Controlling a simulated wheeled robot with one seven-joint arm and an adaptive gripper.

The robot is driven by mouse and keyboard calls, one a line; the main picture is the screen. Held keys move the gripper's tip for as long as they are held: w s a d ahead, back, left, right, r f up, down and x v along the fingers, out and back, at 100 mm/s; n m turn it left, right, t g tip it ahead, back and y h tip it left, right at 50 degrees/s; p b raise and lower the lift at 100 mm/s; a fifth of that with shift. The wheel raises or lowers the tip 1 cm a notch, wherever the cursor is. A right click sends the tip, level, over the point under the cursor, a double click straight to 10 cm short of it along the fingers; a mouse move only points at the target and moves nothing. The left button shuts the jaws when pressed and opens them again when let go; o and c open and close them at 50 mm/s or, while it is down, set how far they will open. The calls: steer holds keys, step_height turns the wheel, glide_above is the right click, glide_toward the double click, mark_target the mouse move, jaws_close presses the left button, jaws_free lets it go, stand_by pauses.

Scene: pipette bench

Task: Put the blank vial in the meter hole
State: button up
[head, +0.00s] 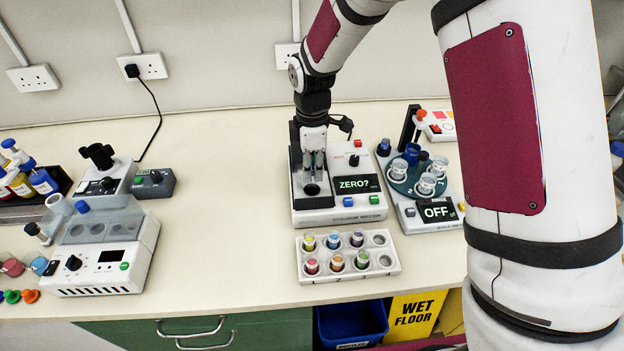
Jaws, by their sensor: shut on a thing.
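The meter (345,216) is a white box with a dark well block at its left and a display reading "ZERO?". The meter hole (312,189) shows as a dark round opening in that block. My gripper (314,174) points straight down just above the hole, with its fingers close together. It is shut on a small, upright, clear vial (314,163), taken to be the blank vial. The fingers mostly hide the vial. I cannot tell whether its lower end is in the hole or just above it.
A white rack (348,276) with several colour-capped vials and empty holes at its right stands in front of the meter. A device reading "OFF" (437,211) with cups on a round plate stands close at right. Bench (225,240) left of the meter is clear.

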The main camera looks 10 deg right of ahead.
steer(key=shift+f+p, duration=0.35)
steer(key=shift+f, duration=1.85)
steer(key=shift+f, duration=0.25)
steer(key=o, duration=0.9)
